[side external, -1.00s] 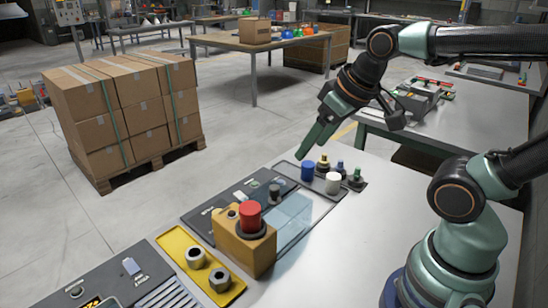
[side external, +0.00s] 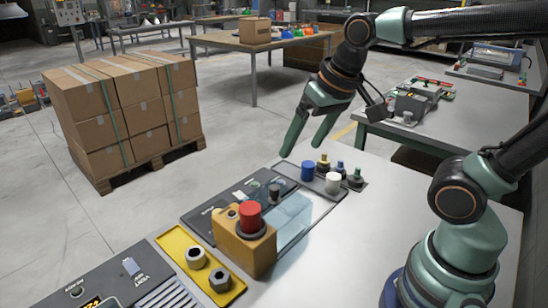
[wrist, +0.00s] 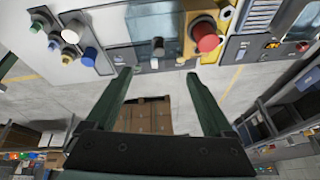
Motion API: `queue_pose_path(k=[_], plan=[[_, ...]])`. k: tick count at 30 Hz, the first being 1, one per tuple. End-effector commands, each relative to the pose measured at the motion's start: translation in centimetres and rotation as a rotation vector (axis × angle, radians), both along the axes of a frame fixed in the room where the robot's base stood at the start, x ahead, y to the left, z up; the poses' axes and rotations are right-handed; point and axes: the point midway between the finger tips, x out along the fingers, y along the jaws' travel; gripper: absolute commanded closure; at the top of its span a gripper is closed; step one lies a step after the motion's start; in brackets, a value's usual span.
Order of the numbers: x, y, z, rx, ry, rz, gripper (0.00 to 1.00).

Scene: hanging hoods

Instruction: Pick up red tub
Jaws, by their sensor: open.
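The red tub (side external: 250,216) is a small red cylinder sitting on a dark ring on top of a yellow-orange block (side external: 245,248). In the wrist view the red tub (wrist: 206,38) shows at the upper right, beyond the right finger. My gripper (side external: 302,150) is open and empty, held in the air above and behind the tray of small containers, up and to the right of the red tub. In the wrist view both fingers of my gripper (wrist: 158,75) are spread wide with nothing between them near the tips.
A clear box (side external: 292,215) adjoins the block. A yellow tray (side external: 212,276) holds two metal nuts. The table's right part is clear.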

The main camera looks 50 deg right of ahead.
Motion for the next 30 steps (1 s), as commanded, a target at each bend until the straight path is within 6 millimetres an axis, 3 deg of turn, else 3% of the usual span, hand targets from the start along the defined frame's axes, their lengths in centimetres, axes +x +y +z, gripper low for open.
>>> queue_pose_path(k=[6, 15, 23, 30], plan=[[2.5, 4.4, 0.0, 0.127, 0.193, -0.342, 0.13], [4.5, 9.6, -1.2, 0.156, 0.367, -0.781, 0.13], [4.8, 10.8, -2.6, 0.148, 0.394, -0.895, 0.13], [4.7, 10.7, -6.6, 0.147, 0.395, -0.894, 0.13]])
